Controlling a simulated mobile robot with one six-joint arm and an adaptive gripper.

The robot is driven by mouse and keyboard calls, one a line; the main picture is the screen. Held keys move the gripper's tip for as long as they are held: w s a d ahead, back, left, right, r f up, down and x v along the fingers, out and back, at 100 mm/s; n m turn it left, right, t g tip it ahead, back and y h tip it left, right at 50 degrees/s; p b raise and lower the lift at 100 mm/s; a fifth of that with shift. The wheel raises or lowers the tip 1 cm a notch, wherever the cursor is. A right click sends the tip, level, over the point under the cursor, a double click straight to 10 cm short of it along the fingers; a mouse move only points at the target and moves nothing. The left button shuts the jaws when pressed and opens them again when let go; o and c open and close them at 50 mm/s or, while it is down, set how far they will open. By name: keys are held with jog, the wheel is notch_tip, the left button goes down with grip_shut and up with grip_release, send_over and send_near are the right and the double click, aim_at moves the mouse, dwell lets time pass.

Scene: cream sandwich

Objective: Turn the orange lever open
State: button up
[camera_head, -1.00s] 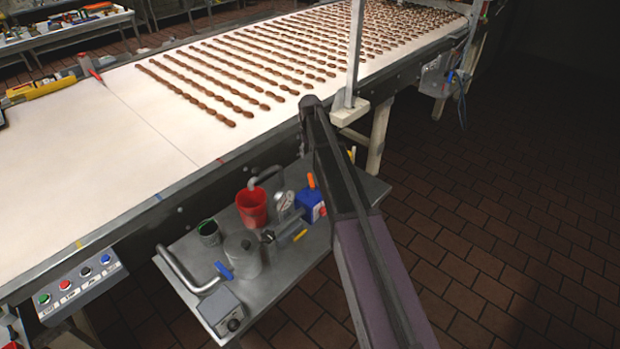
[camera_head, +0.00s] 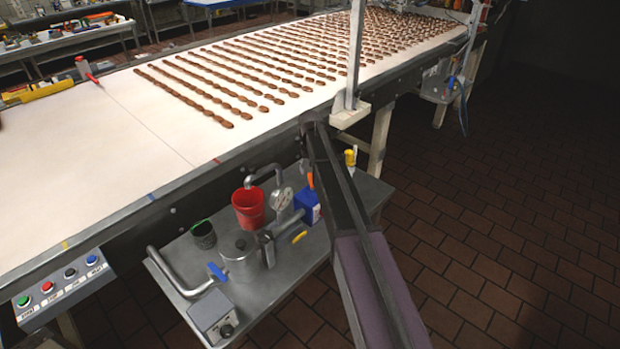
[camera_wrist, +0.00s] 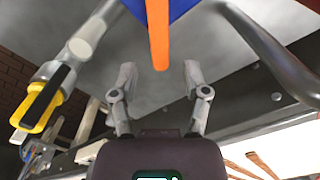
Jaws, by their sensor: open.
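The orange lever (camera_head: 310,180) stands up from a blue body (camera_head: 308,205) on the metal side table, just left of my arm in the head view. In the wrist view the orange lever (camera_wrist: 158,35) hangs into the picture from the top centre, with its blue body (camera_wrist: 182,10) cut off by the top edge. My gripper (camera_wrist: 160,76) is open and empty. Its two fingers stand left and right of the lever's line, and the lever's end reaches close to the gap between the fingertips. Contact cannot be told.
A red bucket (camera_head: 248,206), pressure gauge (camera_head: 282,199), metal pot (camera_head: 240,257) and blue-handled valve (camera_head: 217,272) crowd the side table (camera_head: 278,290). A yellow handle (camera_wrist: 36,106) is left of my gripper. A curved pipe (camera_wrist: 275,62) is on the right. The conveyor (camera_head: 110,150) runs behind.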

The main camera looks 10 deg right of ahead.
jog(key=shift+f+b, duration=0.75)
jog(key=shift+f, duration=0.3)
grip_shut()
